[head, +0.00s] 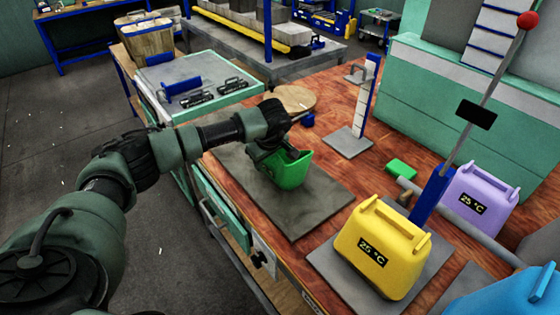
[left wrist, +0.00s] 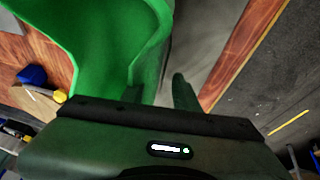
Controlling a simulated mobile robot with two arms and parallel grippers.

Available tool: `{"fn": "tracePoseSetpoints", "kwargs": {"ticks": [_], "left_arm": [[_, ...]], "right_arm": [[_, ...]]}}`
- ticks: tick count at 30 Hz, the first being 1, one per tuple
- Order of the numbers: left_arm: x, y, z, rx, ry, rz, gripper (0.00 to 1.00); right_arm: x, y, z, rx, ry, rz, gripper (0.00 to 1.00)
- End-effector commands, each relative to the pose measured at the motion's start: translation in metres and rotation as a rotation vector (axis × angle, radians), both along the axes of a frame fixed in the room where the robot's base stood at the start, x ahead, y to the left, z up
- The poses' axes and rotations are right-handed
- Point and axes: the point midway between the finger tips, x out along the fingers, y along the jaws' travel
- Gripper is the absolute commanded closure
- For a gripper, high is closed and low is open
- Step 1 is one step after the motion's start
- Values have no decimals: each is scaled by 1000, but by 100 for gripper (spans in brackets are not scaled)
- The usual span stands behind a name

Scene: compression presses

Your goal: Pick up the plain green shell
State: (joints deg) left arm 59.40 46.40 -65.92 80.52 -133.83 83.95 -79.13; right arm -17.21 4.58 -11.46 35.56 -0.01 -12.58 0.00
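The plain green shell (head: 289,172), an open hollow form without a label, stands on a dark grey mat (head: 322,201) on the wooden bench. My left gripper (head: 284,153) is at the shell's rim, on its near-left upper side. In the left wrist view the shell (left wrist: 100,35) fills the upper left. The two fingers of my left gripper (left wrist: 160,93) are apart, with the shell's wall between them. A gap shows between the wall and the right finger, so the gripper looks open. My right gripper is in neither view.
A yellow shell (head: 380,250) marked 25 °C stands on a grey plate at the front right. A lilac shell (head: 478,195), a blue form (head: 505,296), a small green block (head: 401,170) and a white upright gauge (head: 363,100) stand nearby. A lever rises at the right.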

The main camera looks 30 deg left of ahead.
Motion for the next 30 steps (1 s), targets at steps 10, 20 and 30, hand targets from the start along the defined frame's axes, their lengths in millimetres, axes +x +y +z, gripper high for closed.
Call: {"fn": "tracePoseSetpoints", "kwargs": {"ticks": [10,20,30], "left_arm": [[0,0,-2,0,0,0,70],[0,0,-2,0,0,0,100],[0,0,-2,0,0,0,100]], "right_arm": [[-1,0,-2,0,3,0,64],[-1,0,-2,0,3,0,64],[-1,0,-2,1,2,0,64]]}}
